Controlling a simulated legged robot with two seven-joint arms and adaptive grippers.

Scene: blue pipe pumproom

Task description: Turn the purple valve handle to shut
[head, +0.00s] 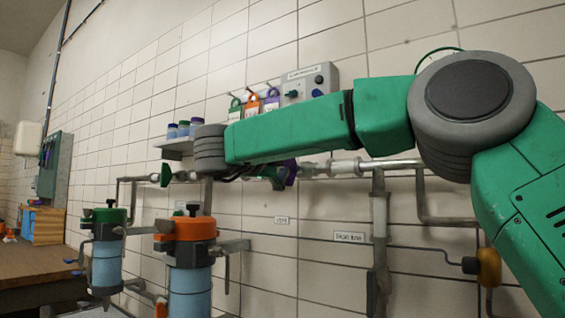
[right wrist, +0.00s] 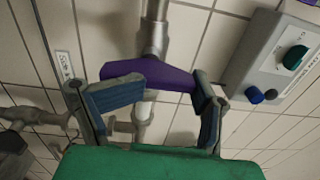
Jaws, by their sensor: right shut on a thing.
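The purple valve handle (right wrist: 152,77) sits on a grey metal pipe (right wrist: 153,35) in the right wrist view. It lies crosswise to the pipe there. My right gripper (right wrist: 163,100) has its two blue-padded fingers around the handle, one on each side, and is shut on it. In the head view a small part of the purple handle (head: 290,172) shows below my green right arm; the arm hides most of it. My right gripper (head: 268,173) is partly hidden under the arm there. My left gripper is in neither view.
A grey control box (head: 312,84) with knobs is on the tiled wall above. Coloured padlocks (head: 253,104) hang beside it. Jars (head: 184,128) stand on a small shelf. Orange-topped (head: 187,228) and green-topped (head: 104,215) filters stand at lower left. Pipes run along the wall.

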